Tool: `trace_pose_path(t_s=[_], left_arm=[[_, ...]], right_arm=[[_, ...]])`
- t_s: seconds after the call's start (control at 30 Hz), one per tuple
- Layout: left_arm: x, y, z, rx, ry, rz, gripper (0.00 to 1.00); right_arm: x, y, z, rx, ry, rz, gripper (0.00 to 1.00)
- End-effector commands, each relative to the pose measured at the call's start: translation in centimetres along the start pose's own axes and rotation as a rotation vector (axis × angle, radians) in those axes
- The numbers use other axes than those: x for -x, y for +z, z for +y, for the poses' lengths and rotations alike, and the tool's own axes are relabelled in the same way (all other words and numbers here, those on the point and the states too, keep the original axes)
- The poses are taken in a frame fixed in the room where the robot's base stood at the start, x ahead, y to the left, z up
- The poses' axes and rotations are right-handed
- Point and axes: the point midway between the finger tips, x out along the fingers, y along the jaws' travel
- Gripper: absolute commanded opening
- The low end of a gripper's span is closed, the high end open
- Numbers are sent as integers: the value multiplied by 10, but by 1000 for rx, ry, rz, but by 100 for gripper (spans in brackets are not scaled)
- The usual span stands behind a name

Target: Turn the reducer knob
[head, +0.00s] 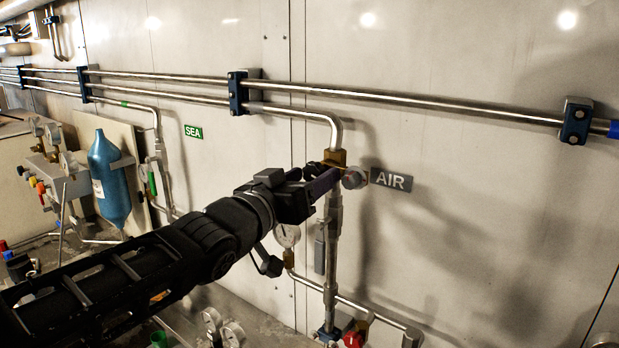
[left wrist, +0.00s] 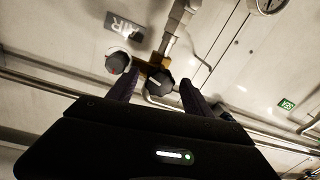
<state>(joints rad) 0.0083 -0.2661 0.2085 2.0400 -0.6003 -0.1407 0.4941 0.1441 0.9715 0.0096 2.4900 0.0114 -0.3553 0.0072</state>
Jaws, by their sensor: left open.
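The reducer is a brass body (head: 335,157) on the vertical pipe under the bent pipe end, left of the AIR label (head: 390,180). In the left wrist view a dark faceted knob (left wrist: 160,82) sits on this brass body. My left gripper (head: 322,180) is at the reducer, and its fingers hide the dark knob in the head view. In the left wrist view the open fingers stand on both sides of the knob, with a gap showing on each side. A round grey part (head: 354,178) sits beside the AIR label; it also shows in the left wrist view (left wrist: 118,63), outside the fingers.
A pressure gauge (head: 287,236) hangs below my gripper. A red valve handle (head: 355,334) is lower down. A blue cylinder (head: 110,180) stands at the left. The right wall is clear.

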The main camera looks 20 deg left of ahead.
Motion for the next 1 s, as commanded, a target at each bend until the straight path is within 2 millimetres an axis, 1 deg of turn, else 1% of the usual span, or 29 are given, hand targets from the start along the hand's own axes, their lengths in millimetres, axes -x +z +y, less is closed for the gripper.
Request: trace_pose_path(t_s=[0.03,0.07,0.7,0.73,1.0], left_arm=[[0,0,0,0,0,0,56],[0,0,0,0,0,0,54],[0,0,0,0,0,0,2],[0,0,0,0,0,0,0],[0,1,0,-12,0,1,0]], right_arm=[[0,0,0,0,0,0,36],[0,0,0,0,0,0,36],[0,0,0,0,0,0,36],[0,0,0,0,0,0,36],[-2,0,1,0,-1,1,36]])
